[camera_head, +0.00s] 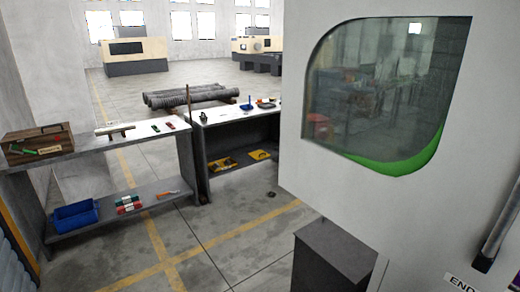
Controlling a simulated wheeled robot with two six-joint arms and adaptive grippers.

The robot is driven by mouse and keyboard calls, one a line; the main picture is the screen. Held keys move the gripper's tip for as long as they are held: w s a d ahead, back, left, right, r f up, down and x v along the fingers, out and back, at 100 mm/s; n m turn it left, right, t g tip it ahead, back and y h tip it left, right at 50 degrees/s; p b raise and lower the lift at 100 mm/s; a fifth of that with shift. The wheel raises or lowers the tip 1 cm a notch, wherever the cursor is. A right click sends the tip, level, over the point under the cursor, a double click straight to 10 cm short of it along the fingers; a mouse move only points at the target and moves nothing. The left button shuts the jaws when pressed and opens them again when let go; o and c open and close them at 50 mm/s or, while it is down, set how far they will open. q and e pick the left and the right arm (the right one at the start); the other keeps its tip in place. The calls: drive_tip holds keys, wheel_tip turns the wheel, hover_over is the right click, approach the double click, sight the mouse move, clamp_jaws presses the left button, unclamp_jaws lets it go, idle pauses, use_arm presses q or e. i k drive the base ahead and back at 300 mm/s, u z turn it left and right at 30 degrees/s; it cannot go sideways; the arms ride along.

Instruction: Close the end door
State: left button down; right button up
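A large light-grey machine panel (300,160) fills the right side of the head view. It has a rounded tinted window (380,90) with a green strip along its lower right edge. A white label (464,282) at the panel's bottom right is cut off and reads "END", so this looks like the end door. A grey bar with a dark lower end (500,228), seemingly its handle, stands at the right edge, partly out of frame. The door's bottom and right parts are cut off, and I cannot tell how far it stands open. Neither gripper is in view.
A dark grey box (330,255) stands below the panel's left edge. A left workbench (92,148) and a further bench (230,116) hold tools and bins. Bundled pipes (190,95) lie behind them. The yellow-lined floor (225,235) between benches and panel is mostly clear.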

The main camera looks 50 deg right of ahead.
sight(402, 132)
drive_tip(key=z, duration=0.35)
drive_tip(key=i, duration=0.95)
drive_tip(key=z, duration=1.65)
drive_tip(key=i, duration=0.8)
drive_tip(key=z, duration=0.8)
